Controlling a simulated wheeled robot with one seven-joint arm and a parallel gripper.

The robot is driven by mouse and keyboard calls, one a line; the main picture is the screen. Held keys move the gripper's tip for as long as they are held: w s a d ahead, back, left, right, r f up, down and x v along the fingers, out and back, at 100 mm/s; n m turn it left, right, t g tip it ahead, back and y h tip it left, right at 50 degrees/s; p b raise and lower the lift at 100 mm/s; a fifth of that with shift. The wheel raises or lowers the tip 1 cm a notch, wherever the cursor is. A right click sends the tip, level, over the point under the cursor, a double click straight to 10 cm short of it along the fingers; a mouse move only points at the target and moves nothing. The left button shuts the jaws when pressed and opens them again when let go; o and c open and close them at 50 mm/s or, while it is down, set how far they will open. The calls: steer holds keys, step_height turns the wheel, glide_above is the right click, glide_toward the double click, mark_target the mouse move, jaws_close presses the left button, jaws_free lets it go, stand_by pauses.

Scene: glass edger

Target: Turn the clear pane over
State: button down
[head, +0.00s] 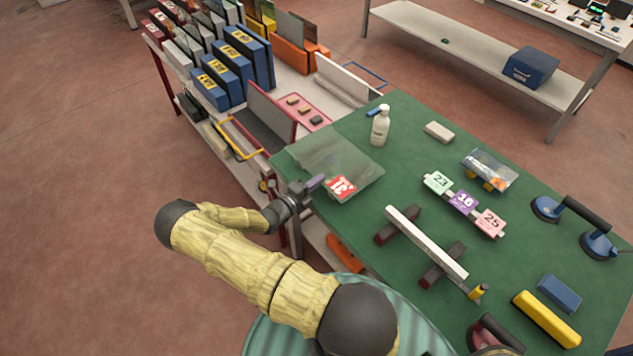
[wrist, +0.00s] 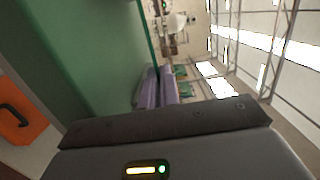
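The clear pane (head: 357,160) is a see-through sheet at the left end of the green-topped table in the head view. A red and white numbered label (head: 341,187) shows at its near corner. My gripper (head: 317,182) is at the pane's near left edge, and its purple fingertips overlap that edge in the picture. In the wrist view the two purple fingers (wrist: 160,87) are close together with only a narrow gap. I cannot make out the pane between them, so whether they grip it is unclear.
Near the pane are a white bottle (head: 380,126), numbered tags (head: 463,202) and a long white bar (head: 427,241) on dark blocks. A suction lifter (head: 587,213) lies at the right. A rack of panes and binders (head: 240,50) stands behind left. Bare table (head: 415,160) shows right of the pane.

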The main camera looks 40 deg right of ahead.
steer(key=shift+f+b, duration=0.3)
stand_by(0.4)
steer(key=c, duration=1.6)
jaws_free()
steer(key=shift+o, duration=0.2)
steer(key=shift+f, duration=0.15)
steer(key=shift+a, duration=0.15)
steer(key=s+a+b, duration=0.3)
steer(key=a+b, duration=0.1)
steer(key=a, duration=1.3)
steer(key=shift+s, duration=0.15)
steer(key=shift+d, duration=0.1)
